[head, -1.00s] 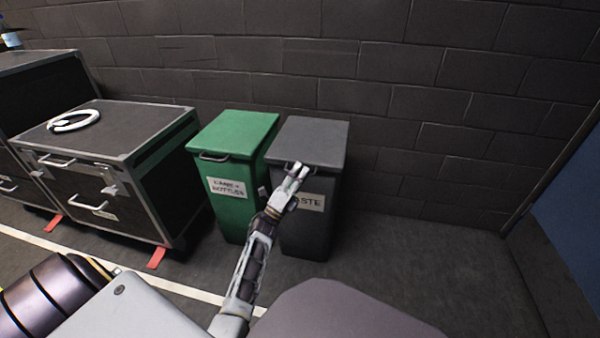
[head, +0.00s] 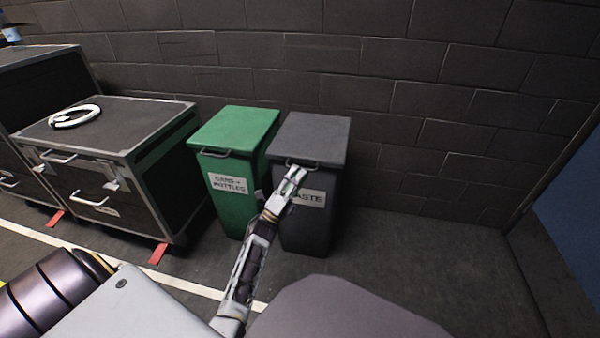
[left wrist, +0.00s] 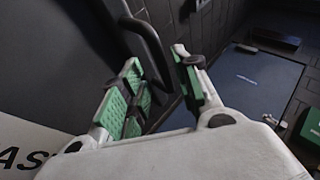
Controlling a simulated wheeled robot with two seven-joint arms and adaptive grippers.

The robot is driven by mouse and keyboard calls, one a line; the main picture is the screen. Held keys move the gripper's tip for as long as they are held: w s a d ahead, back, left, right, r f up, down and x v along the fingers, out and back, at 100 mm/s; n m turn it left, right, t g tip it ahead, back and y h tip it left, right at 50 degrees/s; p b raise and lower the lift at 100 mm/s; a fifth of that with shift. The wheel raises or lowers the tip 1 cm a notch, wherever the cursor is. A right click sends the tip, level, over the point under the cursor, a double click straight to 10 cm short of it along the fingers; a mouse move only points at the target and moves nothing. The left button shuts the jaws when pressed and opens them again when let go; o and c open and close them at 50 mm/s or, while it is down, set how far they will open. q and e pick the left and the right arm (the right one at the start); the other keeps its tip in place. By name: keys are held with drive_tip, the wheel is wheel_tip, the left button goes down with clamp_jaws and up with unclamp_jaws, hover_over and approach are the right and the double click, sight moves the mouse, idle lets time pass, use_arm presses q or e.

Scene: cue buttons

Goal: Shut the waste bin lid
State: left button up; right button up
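The grey waste bin (head: 308,225) stands against the wall, with a white label partly hidden by my gripper. Its flat grey lid (head: 312,138) lies down on the bin as far as I can see. A handle (head: 291,163) is at the lid's front edge; a dark curved handle bar (left wrist: 150,45) also shows in the left wrist view. My left gripper (head: 298,174) is at the bin's front, just below the lid handle. In the left wrist view its green-padded fingers (left wrist: 160,88) are apart, close to the handle bar. I cannot tell if they touch it. My right gripper is not in view.
A green bin (head: 235,132) labelled for cans and bottles stands close on the left. Black cases (head: 150,130) stand further left, one with a white ring (head: 75,116) on top. The floor (head: 420,270) right of the waste bin is clear.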

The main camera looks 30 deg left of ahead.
use_arm(q)
drive_tip(key=v, duration=1)
drive_tip(key=shift+w+f, duration=0.1)
idle(0.5)
